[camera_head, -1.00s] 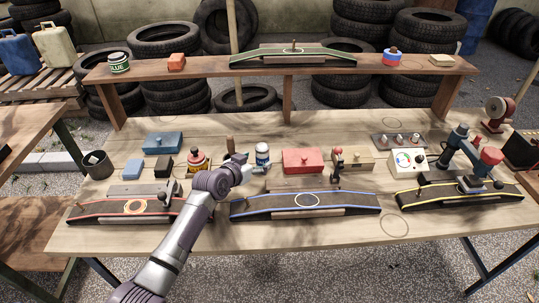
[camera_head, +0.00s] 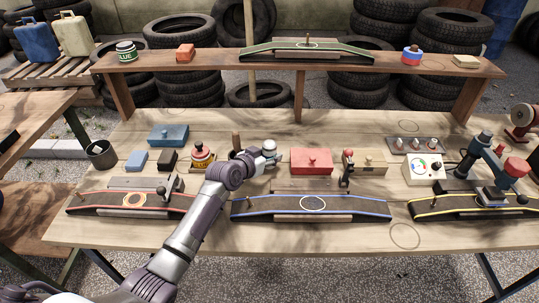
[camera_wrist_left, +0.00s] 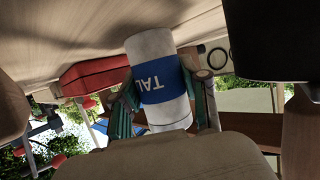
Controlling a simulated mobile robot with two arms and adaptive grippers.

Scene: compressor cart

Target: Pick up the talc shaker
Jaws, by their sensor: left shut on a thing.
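The talc shaker (camera_head: 269,147) stands among the items at the middle of the bench, left of the red box, with its white top showing and my gripper hiding most of its lower body. In the left wrist view the shaker (camera_wrist_left: 158,85) is a white cylinder with a blue label band reading "TAL". My left gripper (camera_head: 264,158) is shut on it. The left wrist view shows its two greenish fingers (camera_wrist_left: 167,105) on either side of the shaker's body. I cannot tell whether the shaker is clear of the bench top. My right gripper is not in view.
The red box (camera_head: 311,160) is close right of the shaker. A wooden peg (camera_head: 236,142) and a red-and-yellow bottle (camera_head: 202,154) stand to its left. A blue-edged ramp (camera_head: 311,208) lies in front. A raised shelf (camera_head: 215,67) spans the back.

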